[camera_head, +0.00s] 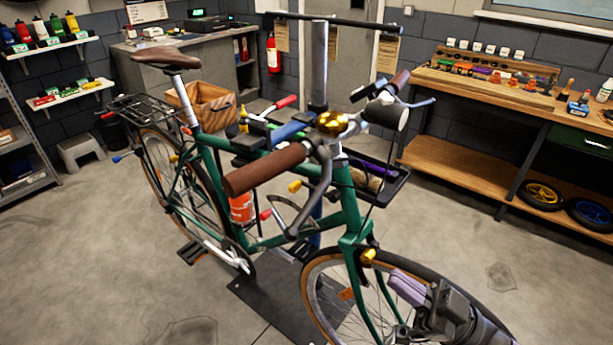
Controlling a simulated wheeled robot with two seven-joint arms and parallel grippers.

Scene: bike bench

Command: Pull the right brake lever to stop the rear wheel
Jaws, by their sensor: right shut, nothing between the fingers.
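The green bike (350,215) is held in a repair stand, its front wheel (330,300) toward the lower right. The near brown grip (265,168) points at the lower left. A dark brake lever (318,200) hangs beside it; this looks like the rider's right lever. Another lever (420,103) shows by the far brown grip (399,80). The rear wheel (180,190) is at the left; I cannot tell if it spins. My right gripper (398,285) is at the lower right, in front of the front wheel, shut and empty, well below and apart from the near lever. My left gripper is out of view.
A wooden workbench (480,90) with tools stands at the right, with small wheels on its lower shelf. A grey stool (80,150) and shelves are at the left. The stand's dark base plate (265,300) lies under the bike. The floor at the lower left is clear.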

